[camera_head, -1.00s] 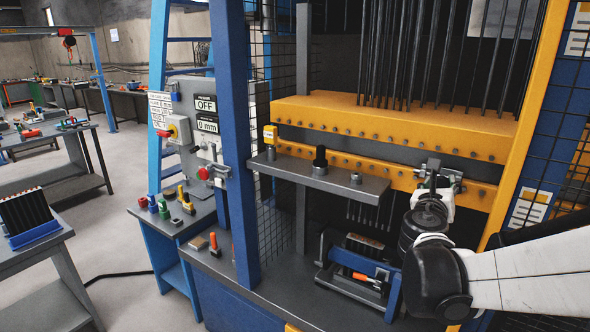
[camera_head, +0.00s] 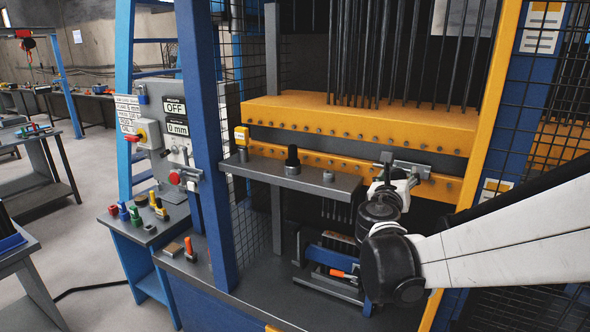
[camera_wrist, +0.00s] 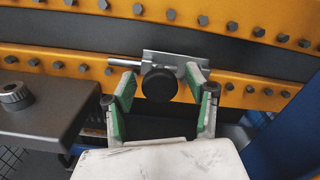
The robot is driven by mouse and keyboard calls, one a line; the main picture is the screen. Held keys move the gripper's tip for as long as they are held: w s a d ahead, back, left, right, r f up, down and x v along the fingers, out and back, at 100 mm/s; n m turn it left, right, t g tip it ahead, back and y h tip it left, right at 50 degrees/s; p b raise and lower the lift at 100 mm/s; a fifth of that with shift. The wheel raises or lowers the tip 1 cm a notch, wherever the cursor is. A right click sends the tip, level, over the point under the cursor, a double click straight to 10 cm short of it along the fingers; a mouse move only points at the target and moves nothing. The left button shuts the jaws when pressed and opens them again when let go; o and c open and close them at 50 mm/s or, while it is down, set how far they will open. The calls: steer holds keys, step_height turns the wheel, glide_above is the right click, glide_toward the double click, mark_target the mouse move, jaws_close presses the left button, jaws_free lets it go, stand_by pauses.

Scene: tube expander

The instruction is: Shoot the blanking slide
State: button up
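The blanking slide appears to be the grey metal plate (camera_head: 412,169) with a rod, on the front of the yellow crossbeam. It also shows in the wrist view (camera_wrist: 188,58), with a round black knob (camera_wrist: 159,85) in front. My gripper (camera_wrist: 160,82) is at the slide, with one green-padded finger on each side of the knob. The fingers stand apart, and gaps show between the pads and the knob. In the head view my gripper (camera_head: 397,180) is just below the plate and partly hidden by my wrist.
A blue fixture (camera_head: 335,263) with an orange-handled tool lies below. A yellow post (camera_head: 487,125) and mesh stand at right. The control panel (camera_head: 172,125) reads OFF and 0 mm.

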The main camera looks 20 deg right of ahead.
steer(key=shift+s, duration=0.1)
steer(key=p+v, duration=0.1)
steer(key=v, duration=0.6)
stand_by(0.6)
